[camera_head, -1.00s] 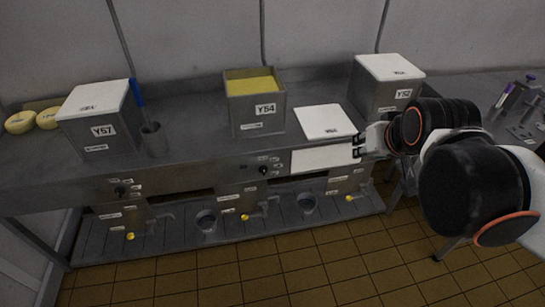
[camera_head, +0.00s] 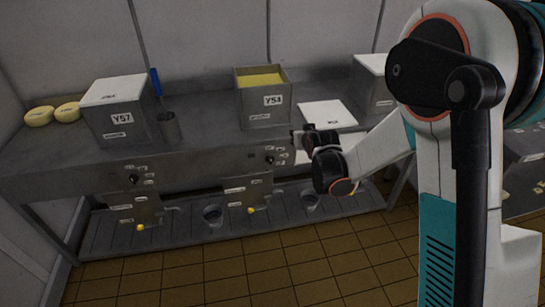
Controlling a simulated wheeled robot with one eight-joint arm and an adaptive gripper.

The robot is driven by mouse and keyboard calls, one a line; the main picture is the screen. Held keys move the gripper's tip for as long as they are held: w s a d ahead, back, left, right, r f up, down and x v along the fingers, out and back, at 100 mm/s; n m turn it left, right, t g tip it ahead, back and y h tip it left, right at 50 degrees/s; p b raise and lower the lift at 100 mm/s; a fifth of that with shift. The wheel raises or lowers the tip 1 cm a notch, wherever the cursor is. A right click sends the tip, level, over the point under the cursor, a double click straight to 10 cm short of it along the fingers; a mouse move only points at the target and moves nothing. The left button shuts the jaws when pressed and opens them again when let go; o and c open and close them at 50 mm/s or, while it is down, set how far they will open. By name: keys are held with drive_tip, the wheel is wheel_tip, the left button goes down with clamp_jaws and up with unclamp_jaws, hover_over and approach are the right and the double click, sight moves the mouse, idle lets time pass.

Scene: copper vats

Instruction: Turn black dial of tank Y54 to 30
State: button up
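Tank Y54 (camera_head: 251,108) is a grey metal box with yellow contents and no lid on it, standing on the steel counter. Its black dial (camera_head: 269,160) sits on the counter's front panel below it, with small labels beside it. The dial's pointer setting is too small to read. My gripper (camera_head: 294,138) is just up and right of the dial, near the counter's front edge, and looks apart from it. Its fingers are small and dark, and I cannot tell how far they are spread.
Tank Y57 (camera_head: 118,118) with a white lid stands left, with its own dial (camera_head: 134,179) below. A white lid (camera_head: 327,113) lies right of Y54. Another lidded tank (camera_head: 370,88) is partly hidden by my arm. A lower shelf (camera_head: 185,237) holds cups. The tiled floor in front is clear.

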drive_tip(key=w+a+f, duration=0.3)
drive_tip(key=a+f, duration=0.1)
drive_tip(key=f, duration=0.6)
drive_tip(key=n+t+y+b, duration=0.1)
drive_tip(key=t+y+b, duration=0.1)
approach(271, 158)
drive_tip(key=b+x, duration=0.3)
drive_tip(key=x, duration=0.4)
drive_tip(key=shift+f+b, duration=0.15)
drive_tip(key=shift+b, duration=0.25)
drive_tip(key=shift+w+a+f, duration=0.15)
drive_tip(key=shift+w+a, duration=0.05)
drive_tip(key=shift+w, duration=0.45)
clamp_jaws()
